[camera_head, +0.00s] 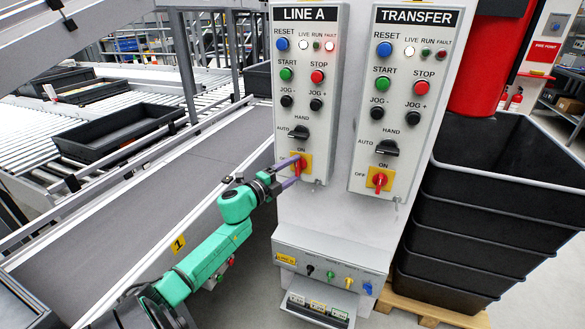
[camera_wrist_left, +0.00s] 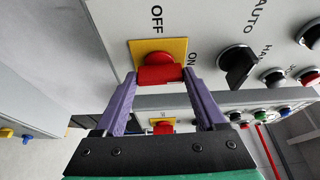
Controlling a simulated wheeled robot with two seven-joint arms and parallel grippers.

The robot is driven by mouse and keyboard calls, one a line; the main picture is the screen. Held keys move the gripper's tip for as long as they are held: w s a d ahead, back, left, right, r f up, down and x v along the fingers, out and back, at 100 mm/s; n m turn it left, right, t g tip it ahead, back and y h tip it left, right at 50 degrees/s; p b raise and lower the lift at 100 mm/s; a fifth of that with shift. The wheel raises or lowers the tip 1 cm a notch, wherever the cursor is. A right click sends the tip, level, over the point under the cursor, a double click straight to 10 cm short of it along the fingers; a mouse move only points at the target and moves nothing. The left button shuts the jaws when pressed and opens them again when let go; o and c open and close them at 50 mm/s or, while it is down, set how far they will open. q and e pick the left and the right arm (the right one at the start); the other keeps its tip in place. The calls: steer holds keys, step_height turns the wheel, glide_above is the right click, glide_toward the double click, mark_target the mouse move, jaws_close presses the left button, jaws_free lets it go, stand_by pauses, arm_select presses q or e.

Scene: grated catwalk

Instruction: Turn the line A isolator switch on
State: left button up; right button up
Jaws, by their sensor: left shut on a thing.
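The line A isolator switch (camera_head: 302,164) is a red handle on a yellow plate, low on the LINE A panel. ON is printed above the plate; the OFF label is hidden by my gripper in the head view. My left gripper (camera_head: 287,166) reaches it from the left and is shut on the handle. In the left wrist view, the purple fingers of my left gripper (camera_wrist_left: 159,78) sit on both sides of the red handle (camera_wrist_left: 160,74). The handle's broad part lies across that view; I cannot tell its exact setting. My right gripper is not in view.
The TRANSFER panel (camera_head: 411,101) stands at the right with a similar red isolator (camera_head: 379,180). The black HAND/AUTO selector (camera_head: 299,132) is just above the line A switch. A conveyor (camera_head: 150,185) runs at the left; stacked black crates (camera_head: 500,190) stand at the right.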

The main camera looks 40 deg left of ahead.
arm_select(q)
steer(key=shift+m, duration=0.3)
steer(key=o, duration=1.3)
steer(key=s, duration=1.4)
steer(key=shift+s+a, duration=0.3)
steer(key=shift+a, duration=0.1)
